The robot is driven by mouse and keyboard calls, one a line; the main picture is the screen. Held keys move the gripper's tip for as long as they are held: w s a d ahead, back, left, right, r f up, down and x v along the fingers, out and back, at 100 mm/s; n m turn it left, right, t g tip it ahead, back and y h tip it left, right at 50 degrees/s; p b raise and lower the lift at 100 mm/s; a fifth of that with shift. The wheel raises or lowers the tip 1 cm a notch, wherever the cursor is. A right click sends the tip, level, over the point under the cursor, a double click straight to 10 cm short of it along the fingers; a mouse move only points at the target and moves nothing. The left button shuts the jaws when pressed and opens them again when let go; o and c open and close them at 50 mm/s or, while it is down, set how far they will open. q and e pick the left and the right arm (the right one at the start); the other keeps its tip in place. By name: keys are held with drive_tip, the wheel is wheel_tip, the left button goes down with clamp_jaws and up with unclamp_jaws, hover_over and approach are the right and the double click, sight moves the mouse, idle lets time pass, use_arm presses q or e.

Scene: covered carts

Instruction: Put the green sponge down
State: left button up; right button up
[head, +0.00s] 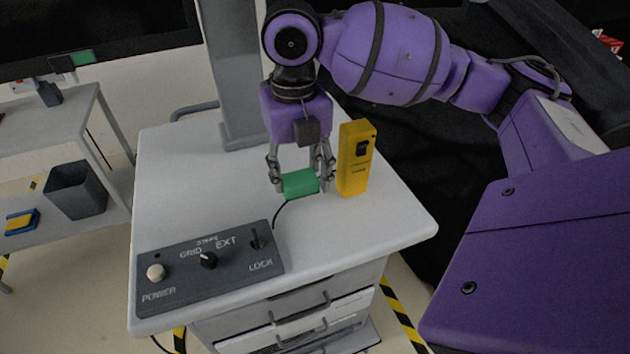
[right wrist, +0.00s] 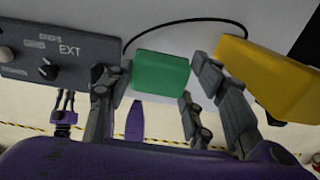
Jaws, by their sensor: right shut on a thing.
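The green sponge (head: 300,183) is a small green block between the fingers of my right gripper (head: 301,178), over the white cart top (head: 190,185). The gripper points down and is shut on the sponge. In the right wrist view the sponge (right wrist: 160,73) sits between the fingertips (right wrist: 160,85). I cannot tell whether the sponge touches the cart top. My left gripper does not show clearly in the head view.
A yellow upright device (head: 356,160) stands close to the right of the gripper. A dark control panel (head: 208,265) with knobs lies at the cart's front left, with a black cable behind it. The cart top's left middle is clear. A side table with a dark bin (head: 76,190) stands left.

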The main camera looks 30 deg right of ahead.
sight(316, 187)
drive_tip(key=d+f, duration=0.2)
drive_tip(key=s+f, duration=0.1)
drive_tip(key=f, duration=0.1)
drive_tip(key=shift+s+d+f, duration=0.1)
drive_tip(key=shift+d, duration=0.3)
drive_tip(key=shift+s+d+f, duration=0.1)
drive_tip(key=shift+d+f, duration=0.15)
drive_tip(key=shift+f, duration=0.15)
wheel_tip(316, 187, down, 3)
drive_tip(key=shift+d+f, duration=0.15)
drive_tip(key=o, duration=0.9)
drive_tip(key=shift+c, duration=0.2)
